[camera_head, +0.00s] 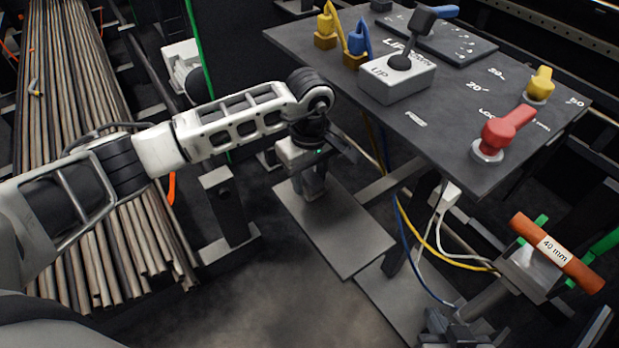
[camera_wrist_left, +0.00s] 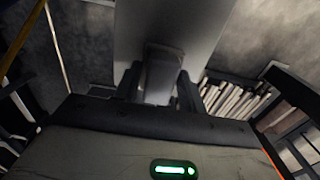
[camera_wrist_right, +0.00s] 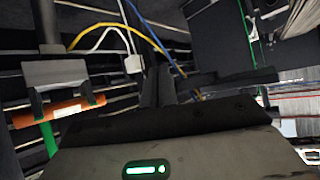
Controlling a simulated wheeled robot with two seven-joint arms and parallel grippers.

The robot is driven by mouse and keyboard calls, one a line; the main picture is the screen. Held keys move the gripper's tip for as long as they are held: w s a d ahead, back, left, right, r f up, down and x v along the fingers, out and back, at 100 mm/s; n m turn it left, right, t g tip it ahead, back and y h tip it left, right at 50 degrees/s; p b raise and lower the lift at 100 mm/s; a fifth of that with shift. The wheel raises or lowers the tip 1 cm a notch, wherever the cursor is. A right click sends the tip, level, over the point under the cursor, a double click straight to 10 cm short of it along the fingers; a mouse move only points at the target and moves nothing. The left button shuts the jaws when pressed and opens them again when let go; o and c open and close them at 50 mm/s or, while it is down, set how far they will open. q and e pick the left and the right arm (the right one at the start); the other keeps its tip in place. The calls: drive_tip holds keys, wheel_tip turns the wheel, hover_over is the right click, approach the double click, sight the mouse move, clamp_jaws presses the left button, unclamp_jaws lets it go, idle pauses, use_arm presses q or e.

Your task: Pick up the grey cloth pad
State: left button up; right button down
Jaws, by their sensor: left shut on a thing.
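My left gripper (camera_head: 312,178) is low, left of the dark table, above a flat grey plate. In the left wrist view its dark fingers (camera_wrist_left: 158,88) are shut on a small grey piece, which looks like the grey cloth pad (camera_wrist_left: 161,68). The fingers hide its sides, and its cloth texture is too blurred to tell. Whether it touches the plate cannot be told. My right gripper (camera_wrist_right: 158,85) shows in the right wrist view, with its dark fingers close together and nothing seen between them.
The flat grey plate (camera_head: 345,240) lies below the left gripper. The dark table (camera_head: 440,125) carries a grey switch box (camera_head: 388,88) and red (camera_head: 505,130) and yellow (camera_head: 540,85) handles. An orange tube (camera_head: 580,272) marked 40 mm and hanging cables (camera_head: 430,240) are right. Long rods (camera_head: 75,75) lie left.

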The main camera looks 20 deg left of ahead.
use_arm(q)
wheel_tip(320, 180, up, 3)
drive_tip(key=shift+f+b, duration=0.15)
drive_tip(key=shift+b, duration=0.2)
drive_tip(key=s+d+r+b, duration=0.1)
drive_tip(key=s+d+r, duration=0.8)
drive_tip(key=s, duration=0.1)
drive_tip(key=shift+s+d+r+b, duration=0.15)
drive_tip(key=shift+s+r+b, duration=0.05)
drive_tip(key=shift+r+b, duration=0.15)
drive_tip(key=shift+o, duration=0.4)
